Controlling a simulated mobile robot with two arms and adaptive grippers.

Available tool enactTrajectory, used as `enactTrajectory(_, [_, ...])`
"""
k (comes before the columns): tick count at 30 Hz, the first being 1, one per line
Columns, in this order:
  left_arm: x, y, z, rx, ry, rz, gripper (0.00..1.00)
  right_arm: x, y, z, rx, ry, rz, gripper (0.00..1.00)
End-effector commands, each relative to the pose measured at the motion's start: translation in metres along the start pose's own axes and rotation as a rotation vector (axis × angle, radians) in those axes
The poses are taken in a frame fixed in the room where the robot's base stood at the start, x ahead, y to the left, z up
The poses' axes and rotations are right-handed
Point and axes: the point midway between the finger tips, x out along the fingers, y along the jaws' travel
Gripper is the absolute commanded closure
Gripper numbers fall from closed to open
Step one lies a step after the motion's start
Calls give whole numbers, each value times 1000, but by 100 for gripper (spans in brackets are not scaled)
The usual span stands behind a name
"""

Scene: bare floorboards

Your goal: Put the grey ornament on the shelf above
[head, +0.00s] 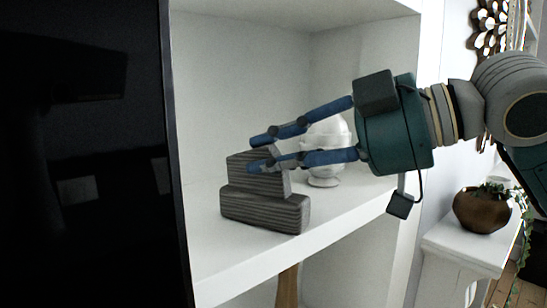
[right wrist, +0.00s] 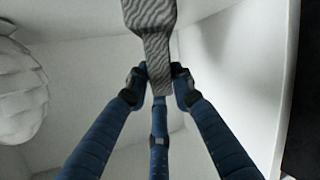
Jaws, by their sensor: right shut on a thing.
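The grey ornament (head: 264,211) is a stepped, striped block with a wide base and a narrower upper part. In the head view it is on or just above a white shelf (head: 335,216), near the dark panel; I cannot tell whether its base touches. My right gripper (head: 258,155) comes in from the right with its blue fingers around the ornament's upper part. In the right wrist view, the fingers (right wrist: 160,85) are closed on the ornament's narrow part (right wrist: 156,50). My left gripper is not in view.
A white ornament (head: 325,150) stands on the same shelf behind my right gripper; it also shows in the right wrist view (right wrist: 20,90). A dark panel (head: 90,150) fills the left. A brown plant pot (head: 482,210) stands on a white ledge at right. The shelf's front strip is clear.

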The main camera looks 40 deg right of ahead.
Motion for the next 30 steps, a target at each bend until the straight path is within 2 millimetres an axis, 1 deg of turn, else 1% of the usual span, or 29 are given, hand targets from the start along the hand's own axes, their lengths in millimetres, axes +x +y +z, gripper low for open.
enactTrajectory(1, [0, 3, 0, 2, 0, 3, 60, 0, 0, 0, -1, 1, 2, 100])
enactTrajectory(4, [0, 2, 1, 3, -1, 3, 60, 0, 0, 0, -1, 1, 2, 100])
enactTrajectory(11, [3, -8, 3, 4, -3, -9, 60, 1, -1, 4, -1, 1, 2, 100])
enactTrajectory(12, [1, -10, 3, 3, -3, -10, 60, 1, -1, 3, -1, 0, 2, 70])
enactTrajectory(14, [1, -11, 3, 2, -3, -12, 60, 1, -1, 3, 0, -1, 2, 58])
enactTrajectory(25, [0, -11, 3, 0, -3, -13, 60, -2, 1, 0, 0, 0, 2, 58])
enactTrajectory(28, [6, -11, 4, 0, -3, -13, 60, -14, 1, 1, 1, 3, 5, 58])
enactTrajectory(30, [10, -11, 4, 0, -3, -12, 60, -28, 0, 1, -1, 6, 6, 58])
